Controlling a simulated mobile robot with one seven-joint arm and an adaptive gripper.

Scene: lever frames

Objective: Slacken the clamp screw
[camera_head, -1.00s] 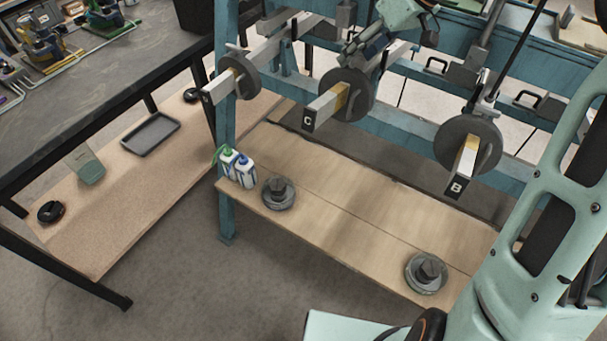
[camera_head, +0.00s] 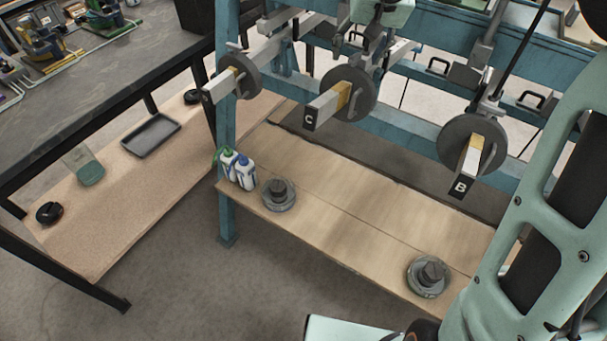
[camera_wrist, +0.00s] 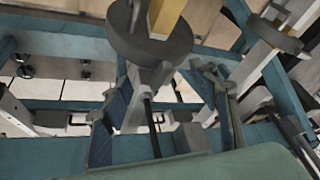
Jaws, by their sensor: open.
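Three levers with round grey weights stick out of the blue frame. The middle lever, marked C (camera_head: 311,117), carries a dark grey disc weight (camera_head: 361,92); the right one is marked B (camera_head: 461,187). My gripper (camera_head: 371,48) is open, pointing down just behind and above the C weight. In the wrist view its two fingers (camera_wrist: 163,72) stand apart on either side of a pale grey clamp piece (camera_wrist: 150,78) below a disc weight (camera_wrist: 165,45). A thin dark rod runs between the fingers. I cannot tell whether either finger touches. The C clamp screw is hidden in the head view.
The blue frame (camera_head: 228,190) and its rails closely surround my gripper. A workbench (camera_head: 100,95) with a lower shelf stands at left.

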